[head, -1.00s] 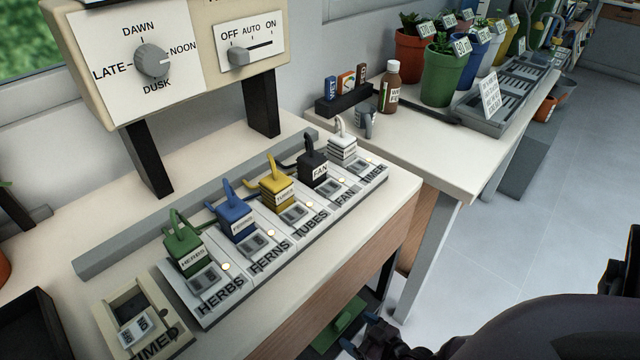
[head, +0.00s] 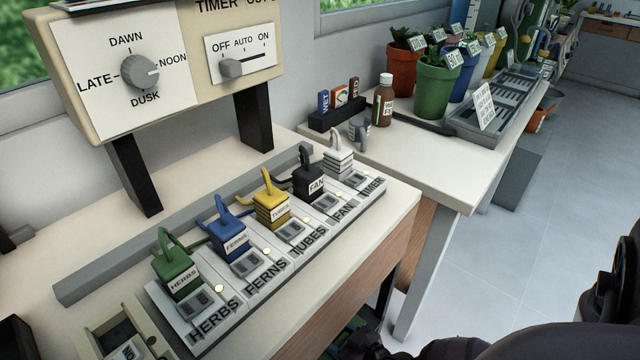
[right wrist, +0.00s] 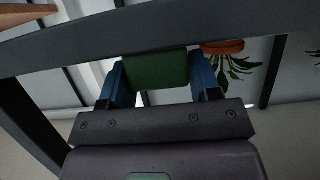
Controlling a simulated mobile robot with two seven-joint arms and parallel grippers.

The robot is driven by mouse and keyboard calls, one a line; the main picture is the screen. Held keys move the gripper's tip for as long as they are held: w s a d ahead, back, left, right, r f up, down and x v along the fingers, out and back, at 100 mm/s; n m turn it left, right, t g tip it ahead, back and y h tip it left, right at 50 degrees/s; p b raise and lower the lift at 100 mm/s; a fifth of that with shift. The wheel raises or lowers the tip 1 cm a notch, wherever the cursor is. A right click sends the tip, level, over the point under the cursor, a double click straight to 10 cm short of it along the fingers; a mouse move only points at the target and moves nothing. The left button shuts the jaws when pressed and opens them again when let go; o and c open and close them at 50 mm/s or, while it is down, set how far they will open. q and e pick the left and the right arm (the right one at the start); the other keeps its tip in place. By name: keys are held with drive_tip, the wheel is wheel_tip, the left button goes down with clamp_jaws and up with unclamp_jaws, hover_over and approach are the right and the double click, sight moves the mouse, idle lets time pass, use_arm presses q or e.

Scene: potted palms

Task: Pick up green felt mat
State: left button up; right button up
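In the right wrist view, a dark green piece, which looks like the green felt mat (right wrist: 157,68), sits between the two blue fingers of my right gripper (right wrist: 158,80). Both fingers appear to touch its side edges, so the gripper looks shut on it. The far part of the mat is hidden by a dark bar across the view. In the head view, only a dim patch of green shows below the bench's front edge, near my dark right arm. My left gripper is not in view.
The bench (head: 330,262) carries a switch strip (head: 262,275) with several coloured plugs. A timer box (head: 165,65) stands behind it. A second bench (head: 440,170) holds potted plants. Open grey floor (head: 535,265) lies to the right. In the wrist view, an orange pot (right wrist: 222,47) is close by.

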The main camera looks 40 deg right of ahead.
drive_tip(key=c, duration=0.5)
